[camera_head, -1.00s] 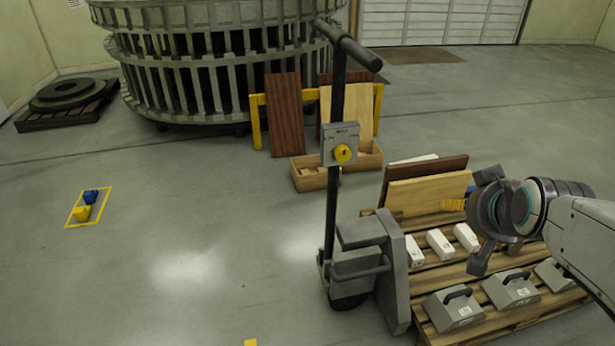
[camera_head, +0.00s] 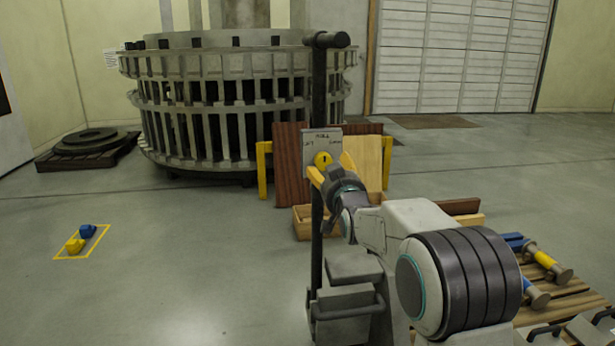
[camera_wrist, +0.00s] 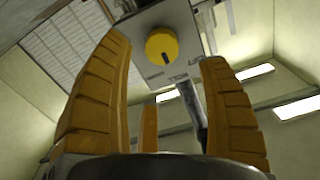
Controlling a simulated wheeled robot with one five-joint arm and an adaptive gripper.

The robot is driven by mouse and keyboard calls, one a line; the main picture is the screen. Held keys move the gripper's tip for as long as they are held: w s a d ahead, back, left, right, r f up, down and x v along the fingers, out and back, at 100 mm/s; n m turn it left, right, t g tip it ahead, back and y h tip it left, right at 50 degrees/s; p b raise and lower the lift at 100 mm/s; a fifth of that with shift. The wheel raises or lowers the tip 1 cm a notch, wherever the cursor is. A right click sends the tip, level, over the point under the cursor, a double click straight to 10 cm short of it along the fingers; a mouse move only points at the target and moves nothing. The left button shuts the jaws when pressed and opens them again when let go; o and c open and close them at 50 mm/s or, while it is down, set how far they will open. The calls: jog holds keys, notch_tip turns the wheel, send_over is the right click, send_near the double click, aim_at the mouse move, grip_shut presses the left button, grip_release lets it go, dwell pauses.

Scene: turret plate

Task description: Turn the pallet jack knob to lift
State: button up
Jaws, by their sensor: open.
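The yellow knob (camera_head: 322,159) sits on a grey control plate (camera_head: 314,144) fixed to the upright handle of the pallet jack (camera_head: 318,95). In the head view my gripper (camera_head: 330,174) is just below and in front of the knob, with its yellow fingers tilted up toward it. In the wrist view the round knob (camera_wrist: 162,46) shows a dark slot near its lower edge. It lies beyond and between the open fingers of my gripper (camera_wrist: 165,80). The fingers appear apart from the knob. The plate's lettering is too small to read fully.
My arm covers part of the pallet (camera_head: 570,300) at right, where blue and yellow rods (camera_head: 540,258) and handled weights lie. A wooden bin (camera_head: 302,222) and boards stand behind the handle. A large slatted ring (camera_head: 240,100) stands farther back. The floor at left is mostly clear.

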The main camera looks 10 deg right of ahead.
aim_at(324, 163)
jog(key=w+b, duration=0.4)
jog(key=w, duration=0.1)
jog(key=shift+w+a+f+b, duration=0.1)
jog(key=shift+a+f+b, duration=0.15)
jog(key=shift+b, duration=0.1)
jog(key=shift+w+r, duration=0.15)
jog(key=shift+w, duration=1)
